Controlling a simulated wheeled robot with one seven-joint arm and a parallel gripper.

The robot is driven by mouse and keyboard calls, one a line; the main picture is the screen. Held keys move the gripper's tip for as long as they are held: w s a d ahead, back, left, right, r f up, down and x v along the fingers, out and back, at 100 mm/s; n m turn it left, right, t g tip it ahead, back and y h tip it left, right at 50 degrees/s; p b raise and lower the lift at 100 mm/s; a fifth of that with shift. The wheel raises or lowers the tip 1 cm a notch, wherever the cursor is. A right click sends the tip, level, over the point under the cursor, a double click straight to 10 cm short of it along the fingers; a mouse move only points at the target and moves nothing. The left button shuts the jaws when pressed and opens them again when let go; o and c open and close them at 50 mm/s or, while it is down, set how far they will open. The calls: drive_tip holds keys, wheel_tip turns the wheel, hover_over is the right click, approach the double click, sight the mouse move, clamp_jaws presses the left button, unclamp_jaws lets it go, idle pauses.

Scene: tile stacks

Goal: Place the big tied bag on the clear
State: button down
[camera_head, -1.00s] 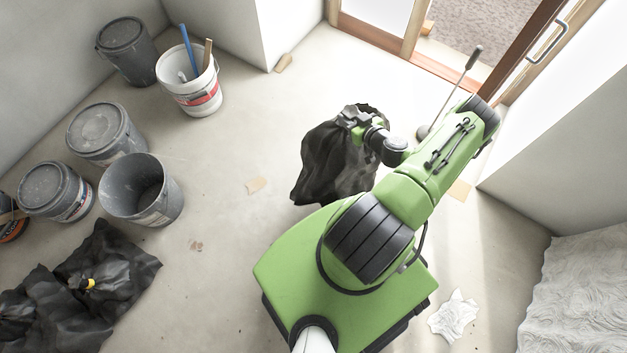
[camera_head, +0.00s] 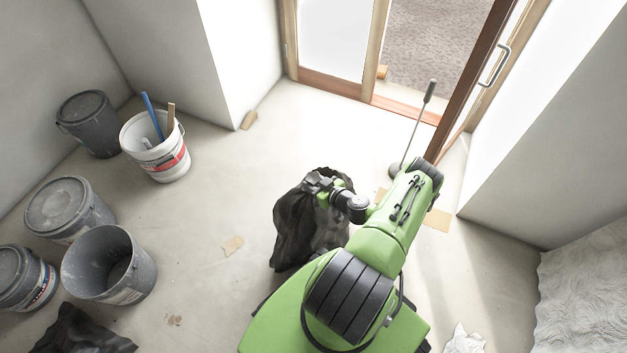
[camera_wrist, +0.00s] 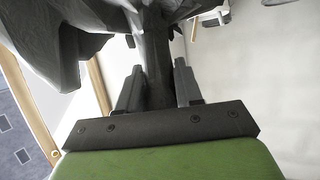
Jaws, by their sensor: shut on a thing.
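The big tied black bag (camera_head: 296,228) hangs from my gripper (camera_head: 326,184), in front of my green base in the head view. My gripper is shut on its gathered neck. In the wrist view the two dark fingers (camera_wrist: 158,88) stand on either side of the bag's twisted neck (camera_wrist: 156,55), and dark folds of the bag (camera_wrist: 75,28) spread above. Whether the bag's bottom touches the floor cannot be told. Bare concrete floor (camera_head: 215,205) lies to the left of the bag and towards the doorway.
Several buckets (camera_head: 110,265) stand at the left, one white with tools (camera_head: 158,160). Another dark bag (camera_head: 80,335) lies at the lower left. A long-handled tool (camera_head: 411,130) stands near the open door (camera_head: 475,80). Cardboard scraps (camera_head: 233,245) dot the floor.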

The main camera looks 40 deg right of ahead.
drive_tip(key=shift+w+d+r, duration=0.1)
drive_tip(key=shift+r, duration=0.15)
drive_tip(key=c, duration=1.2)
unclamp_jaws()
drive_tip(key=shift+f, duration=0.3)
drive_tip(key=o, duration=0.4)
drive_tip(key=shift+o, duration=0.2)
drive_tip(key=shift+r, duration=0.1)
